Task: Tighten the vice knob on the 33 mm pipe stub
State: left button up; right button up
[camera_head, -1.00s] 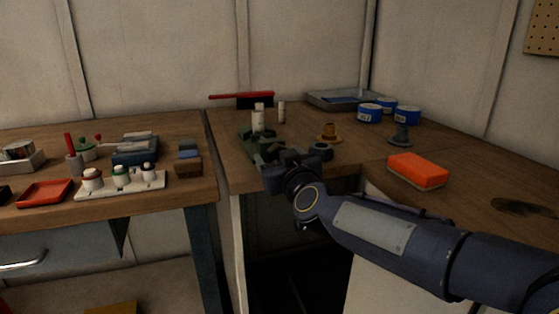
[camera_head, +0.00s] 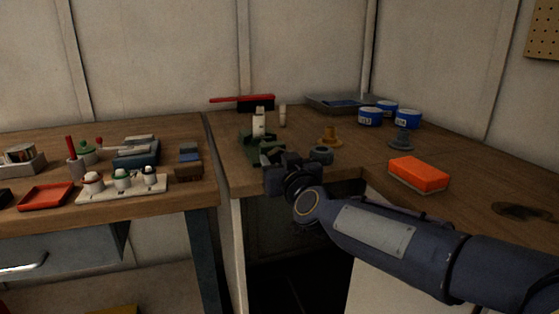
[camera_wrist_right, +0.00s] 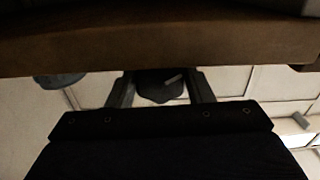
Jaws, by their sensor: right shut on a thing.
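The green vice (camera_head: 247,142) stands near the front edge of the right bench. A pale pipe stub (camera_head: 259,124) stands upright in it. My right gripper (camera_head: 272,168) is at the vice's near side, at the bench edge, and its jaws are hard to make out there. In the right wrist view, its two fingers (camera_wrist_right: 161,92) close on the dark rounded vice knob (camera_wrist_right: 152,86), which has a light mark. The brown bench edge hides what lies above the knob there. My left gripper is in neither view.
An orange sponge (camera_head: 418,174) lies farther right. A second pale stub (camera_head: 282,116) and a red-handled brush (camera_head: 256,102) are behind. A gap separates the two benches.

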jog(key=m, duration=0.5)
jog(key=shift+m, duration=0.4)
dwell(0.4)
jog(key=o, duration=1)
jog(key=shift+f, duration=0.1)
jog(key=shift+d+f, duration=0.1)
